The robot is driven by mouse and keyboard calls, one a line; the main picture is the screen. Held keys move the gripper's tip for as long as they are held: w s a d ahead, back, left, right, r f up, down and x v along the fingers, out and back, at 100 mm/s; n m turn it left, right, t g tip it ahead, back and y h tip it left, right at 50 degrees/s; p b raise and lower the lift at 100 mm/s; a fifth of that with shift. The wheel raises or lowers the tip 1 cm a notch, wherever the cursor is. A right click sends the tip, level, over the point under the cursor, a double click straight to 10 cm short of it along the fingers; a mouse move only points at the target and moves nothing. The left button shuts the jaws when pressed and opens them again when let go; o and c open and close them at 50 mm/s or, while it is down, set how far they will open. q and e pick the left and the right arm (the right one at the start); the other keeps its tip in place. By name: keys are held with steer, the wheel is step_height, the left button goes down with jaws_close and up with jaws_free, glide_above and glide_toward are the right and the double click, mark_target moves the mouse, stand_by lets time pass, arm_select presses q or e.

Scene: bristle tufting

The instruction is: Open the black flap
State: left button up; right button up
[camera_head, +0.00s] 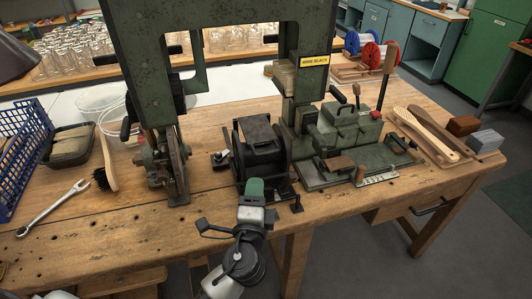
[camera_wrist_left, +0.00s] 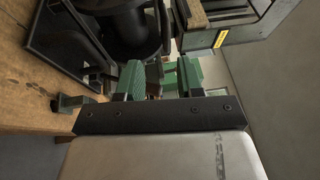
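A black housing with a flat black flap (camera_head: 257,129) on its upper front sits at the middle of the green machine (camera_head: 150,75). The flap looks closed over the housing, though its edges are hard to make out. In the left wrist view, dark round and flat parts of the black housing (camera_wrist_left: 125,35) fill the upper left. My left gripper (camera_head: 255,187), with green finger pads, is just in front of and below the housing. Its pads (camera_wrist_left: 160,78) stand apart in the left wrist view with nothing clearly held between them. My right gripper is not in view.
The machine stands on a wooden workbench (camera_head: 90,235). A wrench (camera_head: 52,207), a brush (camera_head: 106,165) and a blue crate (camera_head: 22,160) lie to the left. A green vise-like unit (camera_head: 345,135) is close on the right, with wooden handles and blocks (camera_head: 463,126) beyond.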

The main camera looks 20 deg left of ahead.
mark_target(264, 153)
arm_select(q)
steer(key=shift+m+h, duration=0.3)
steer(key=shift+m, duration=0.1)
steer(key=x, duration=0.3)
steer(key=p+x, duration=0.1)
steer(key=x, duration=0.3)
steer(key=r+p+x, duration=0.1)
steer(key=x, duration=0.3)
steer(key=shift+d, duration=0.35)
steer(key=shift+c, duration=0.3)
jaws_close()
